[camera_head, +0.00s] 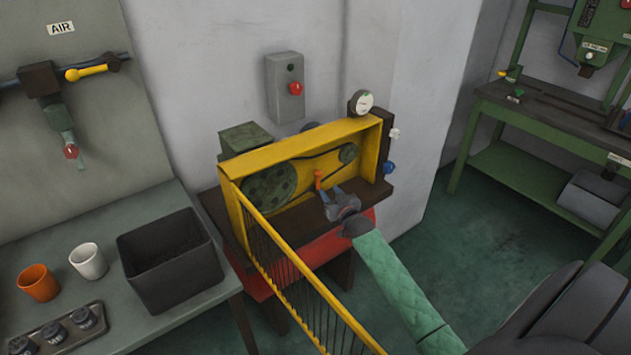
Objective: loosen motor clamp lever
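The motor clamp lever (318,178), small and orange, stands roughly upright inside the yellow belt guard (228,171), between the large green pulley (268,188) and the small green pulley (348,152). A dark belt (312,157) runs between the pulleys. My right gripper (331,191), on a green padded arm from the lower right, is just below and to the right of the lever. Its two grey fingers are spread and point up toward it. They look empty; I cannot tell whether one touches the lever. My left gripper is out of view.
The guard's yellow barred door (300,290) swings out toward me, left of my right arm. A gauge (361,102) and a blue knob (389,168) sit at the machine's right. A bench with a black bin (171,262) and cups is left.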

